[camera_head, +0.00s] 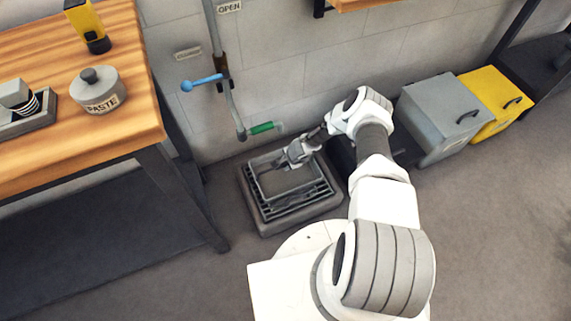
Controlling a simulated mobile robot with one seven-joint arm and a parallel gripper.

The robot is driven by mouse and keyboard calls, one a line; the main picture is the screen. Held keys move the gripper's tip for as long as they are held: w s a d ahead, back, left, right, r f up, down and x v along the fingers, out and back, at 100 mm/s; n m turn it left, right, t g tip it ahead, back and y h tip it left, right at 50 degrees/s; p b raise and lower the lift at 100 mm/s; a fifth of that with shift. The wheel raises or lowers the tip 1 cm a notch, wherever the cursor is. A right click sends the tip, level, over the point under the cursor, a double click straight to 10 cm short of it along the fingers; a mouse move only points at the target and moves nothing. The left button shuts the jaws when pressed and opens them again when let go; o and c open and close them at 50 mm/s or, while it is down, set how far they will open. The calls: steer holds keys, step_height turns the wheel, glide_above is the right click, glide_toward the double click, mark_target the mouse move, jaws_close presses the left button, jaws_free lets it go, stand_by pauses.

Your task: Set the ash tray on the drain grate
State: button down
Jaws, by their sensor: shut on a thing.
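The ash tray (286,183) is a shallow grey open tray. It is over the drain grate (301,219), a dark slatted grate in a raised grey square surround on the floor by the wall. The tray lies within the grate's outline; whether it rests on the bars or hangs just above them, I cannot tell. My gripper (285,162) is shut on the tray's far rim. The fingers partly hide that rim, and the tray looks about level.
A wooden workbench (127,126) with a paste pot (99,90) stands at the left. A pipe with a blue lever (201,83) and a green handle (262,127) hangs above the grate. Grey (437,112) and yellow (494,100) bins stand right. The floor in front is clear.

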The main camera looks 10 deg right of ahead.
steer(key=shift+f, duration=0.15)
steer(key=c, duration=0.5)
jaws_free()
steer(key=shift+c, duration=0.2)
steer(key=shift+s, duration=0.1)
steer(key=p+v, duration=0.7)
steer(key=v, duration=1)
steer(key=shift+r, duration=0.2)
